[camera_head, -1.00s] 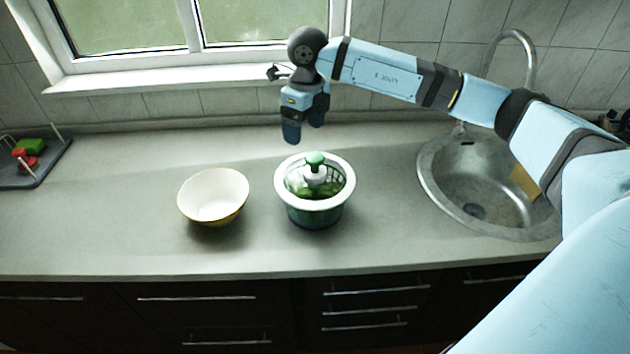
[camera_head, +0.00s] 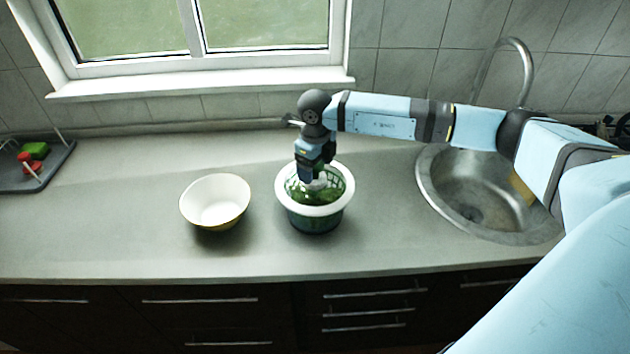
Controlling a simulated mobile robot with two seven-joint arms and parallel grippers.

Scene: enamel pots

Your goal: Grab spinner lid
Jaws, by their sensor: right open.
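The salad spinner (camera_head: 318,218) stands on the counter, a dark green bowl with a wide white rim and green leaves inside. Its lid (camera_head: 317,184), pale with a knob, shows only in part because my right gripper covers the knob. My right gripper (camera_head: 315,178) points down at the knob from above, with its fingers at the spinner's opening. Its jaws are open, and I cannot tell whether they touch the knob. My left gripper is not in view.
A white bowl (camera_head: 215,203) stands on the counter left of the spinner. A metal sink (camera_head: 470,205) with a tap (camera_head: 522,70) is at the right. A dark tray (camera_head: 50,172) with small red and green items lies at the far left. The counter between tray and bowl is clear.

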